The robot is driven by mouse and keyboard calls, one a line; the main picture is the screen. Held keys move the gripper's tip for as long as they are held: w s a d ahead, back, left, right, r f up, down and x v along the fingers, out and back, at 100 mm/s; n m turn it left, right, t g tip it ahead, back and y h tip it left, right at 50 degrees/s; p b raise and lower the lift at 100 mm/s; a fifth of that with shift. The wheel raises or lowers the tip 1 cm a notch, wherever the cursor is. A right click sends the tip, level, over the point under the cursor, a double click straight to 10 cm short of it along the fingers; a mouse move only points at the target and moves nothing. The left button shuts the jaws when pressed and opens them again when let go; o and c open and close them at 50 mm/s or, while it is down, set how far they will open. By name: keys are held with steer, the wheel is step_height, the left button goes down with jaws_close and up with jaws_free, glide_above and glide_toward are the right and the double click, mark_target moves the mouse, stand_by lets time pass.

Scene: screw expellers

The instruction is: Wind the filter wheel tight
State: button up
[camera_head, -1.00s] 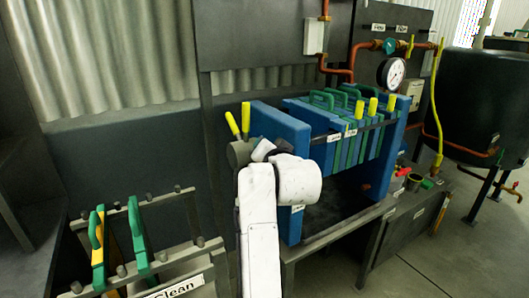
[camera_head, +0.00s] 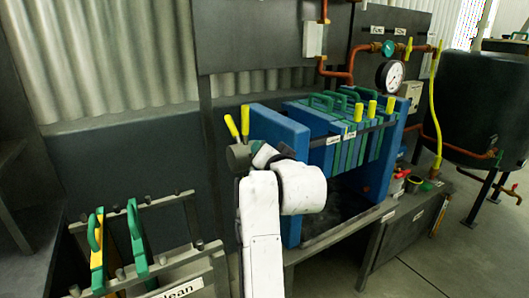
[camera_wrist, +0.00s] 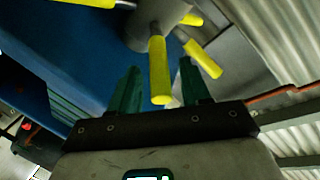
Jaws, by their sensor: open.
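The filter wheel is a grey hub (camera_head: 237,157) with yellow handles (camera_head: 232,128) on the left end of the blue filter press (camera_head: 275,121). In the wrist view the hub (camera_wrist: 163,22) is at the top, with several yellow handles around it. One yellow handle (camera_wrist: 159,72) points toward my palm, between the two green fingers of my gripper (camera_wrist: 160,72). The fingers are apart, with a gap on each side of this handle. In the head view my white arm hides the gripper and part of the wheel.
Green-handled plates (camera_head: 345,145) fill the right part of the press. A rack (camera_head: 200,245) with a "Clean" label holds green and yellow plates at lower left. A pressure gauge (camera_head: 391,74) and copper pipes are behind at right. Grey floor (camera_head: 410,275) is open at lower right.

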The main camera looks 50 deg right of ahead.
steer(key=v, duration=0.8)
steer(key=shift+s+a, duration=0.25)
steer(key=shift+s, duration=0.05)
steer(key=s+a+f+n+g+y, duration=0.1)
steer(key=s+f+n+g+y, duration=0.15)
steer(key=f, duration=0.55)
steer(key=s+a+f+n+g+y, duration=0.1)
steer(key=s+a+f+n, duration=0.1)
steer(key=f+n, duration=0.35)
steer(key=s+a+f+n+g+y, duration=0.1)
steer(key=s+f+g, duration=0.1)
steer(key=f, duration=0.7)
steer(key=s+a+f+n+g+y, duration=0.2)
steer(key=s+a+f+g, duration=0.15)
steer(key=s+f, duration=0.5)
steer(key=s+a+f+n+g+y, duration=0.2)
steer(key=s+a+f+n+g, duration=0.15)
steer(key=s+f, duration=0.55)
step_height(320, 180, up, 15)
steer(key=s+a+p, duration=0.1)
steer(key=p, duration=1.3)
steer(key=shift+s, duration=0.2)
steer(key=shift+f+m, duration=0.1)
steer(key=shift+m, duration=0.15)
